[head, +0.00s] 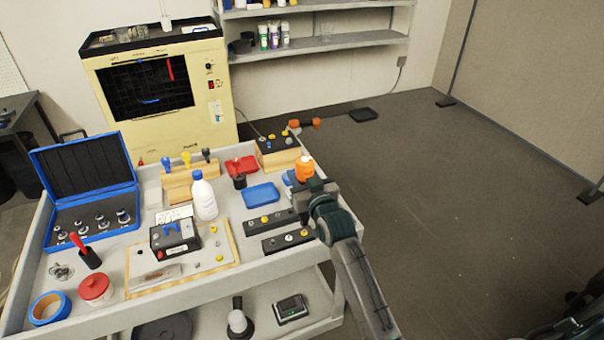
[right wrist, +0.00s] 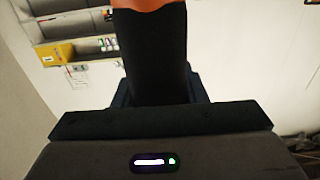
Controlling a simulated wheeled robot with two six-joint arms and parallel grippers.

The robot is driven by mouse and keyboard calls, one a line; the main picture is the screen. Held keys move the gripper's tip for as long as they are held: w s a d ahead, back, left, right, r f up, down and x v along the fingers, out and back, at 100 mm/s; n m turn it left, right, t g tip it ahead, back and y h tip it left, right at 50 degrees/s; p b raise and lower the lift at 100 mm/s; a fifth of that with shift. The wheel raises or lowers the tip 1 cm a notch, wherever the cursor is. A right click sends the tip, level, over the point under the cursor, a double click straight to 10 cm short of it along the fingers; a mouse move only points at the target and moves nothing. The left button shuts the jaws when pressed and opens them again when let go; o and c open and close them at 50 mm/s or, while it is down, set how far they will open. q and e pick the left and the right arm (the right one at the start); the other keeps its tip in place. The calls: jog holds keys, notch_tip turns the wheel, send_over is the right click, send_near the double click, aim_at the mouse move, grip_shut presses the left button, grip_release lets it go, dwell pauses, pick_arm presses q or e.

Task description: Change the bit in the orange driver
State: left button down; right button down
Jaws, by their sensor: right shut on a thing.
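My right gripper (head: 314,188) is over the right end of the cart. It is shut on the orange driver (head: 304,167), whose orange part shows above the fingers. In the right wrist view the driver's thick black grip (right wrist: 150,55) stands between the dark jaws, with orange at the top edge. The driver's bit end cannot be made out. Two dark bit blocks, one behind (head: 271,222) and one in front (head: 287,240), lie left of the gripper with small bits or knobs in them. My left gripper is not in view.
A blue tray (head: 261,195), a white bottle (head: 204,198) and a red tray (head: 241,166) stand close by. A dark-topped wooden box (head: 278,152) is at the cart's back right, with an orange-and-black tool (head: 304,124) beside it.

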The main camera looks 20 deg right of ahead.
aim_at(301, 156)
jog(key=shift+f, duration=0.2)
jog(key=shift+r, duration=0.1)
dwell(0.4)
jog(key=shift+f+b, duration=0.95)
jog(key=shift+f, duration=1.1)
dwell(2.1)
jog(key=shift+r, duration=0.1)
jog(key=shift+r+p, duration=2.3)
jog(key=shift+r, duration=0.35)
notch_tip(301, 156, up, 5)
jog(key=p, duration=0.4)
jog(key=shift+p, duration=0.3)
jog(key=shift+f, duration=0.2)
